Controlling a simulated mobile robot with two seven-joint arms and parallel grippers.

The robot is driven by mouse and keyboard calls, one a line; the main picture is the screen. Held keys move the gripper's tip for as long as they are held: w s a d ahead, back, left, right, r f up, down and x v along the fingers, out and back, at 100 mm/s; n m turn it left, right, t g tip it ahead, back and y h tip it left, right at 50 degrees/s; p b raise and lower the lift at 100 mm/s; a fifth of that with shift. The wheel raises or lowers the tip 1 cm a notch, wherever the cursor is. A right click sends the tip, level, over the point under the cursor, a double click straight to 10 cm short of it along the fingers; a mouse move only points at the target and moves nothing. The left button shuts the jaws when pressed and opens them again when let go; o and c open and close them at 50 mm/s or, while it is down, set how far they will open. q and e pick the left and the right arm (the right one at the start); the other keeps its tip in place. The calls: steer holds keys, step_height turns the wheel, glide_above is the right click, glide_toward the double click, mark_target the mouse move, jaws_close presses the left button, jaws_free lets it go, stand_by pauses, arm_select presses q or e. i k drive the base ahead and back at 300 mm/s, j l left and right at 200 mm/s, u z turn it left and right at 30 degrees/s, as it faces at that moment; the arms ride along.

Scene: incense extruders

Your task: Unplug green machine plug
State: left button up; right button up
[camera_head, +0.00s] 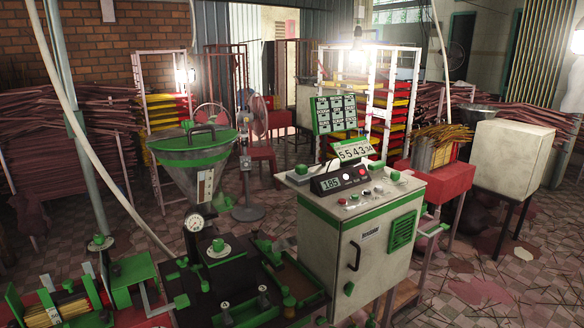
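The green machine stands in front. It has a grey hopper with a green rim (193,160), a dial gauge (196,222) and a dark bed with green fittings (235,285). A cream control cabinet with green trim (350,235) stands at its right side, with lit displays (345,180) and knobs on top. A green vent (403,231) is on the cabinet's right face. I cannot make out a plug, cord or socket for certain. Neither of my grippers shows in this view.
A red stand (435,178) holding a bin of sticks and a cream box on dark legs (510,150) stand to the right. A pedestal fan (248,150) and racks of coloured trays (395,100) are behind. Tiled floor (480,265) at lower right is mostly open.

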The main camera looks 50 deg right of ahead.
mark_target(301, 170)
steer(key=l+u, duration=0.1)
steer(key=l, duration=0.3)
steer(key=k+l, duration=0.15)
steer(key=l, duration=0.2)
steer(key=k+l+u, duration=0.15)
steer(key=l, duration=0.2)
steer(key=l+u, duration=0.1)
steer(key=l, duration=0.3)
steer(key=k+l, duration=0.15)
steer(key=l, duration=0.2)
steer(key=k+l, duration=0.1)
steer(key=l, duration=0.3)
steer(key=k+l, duration=0.15)
steer(key=l, duration=0.3)
steer(key=k+l, duration=0.1)
steer(key=l, duration=0.3)
steer(key=k+l+u, duration=0.1)
steer(key=l, duration=0.3)
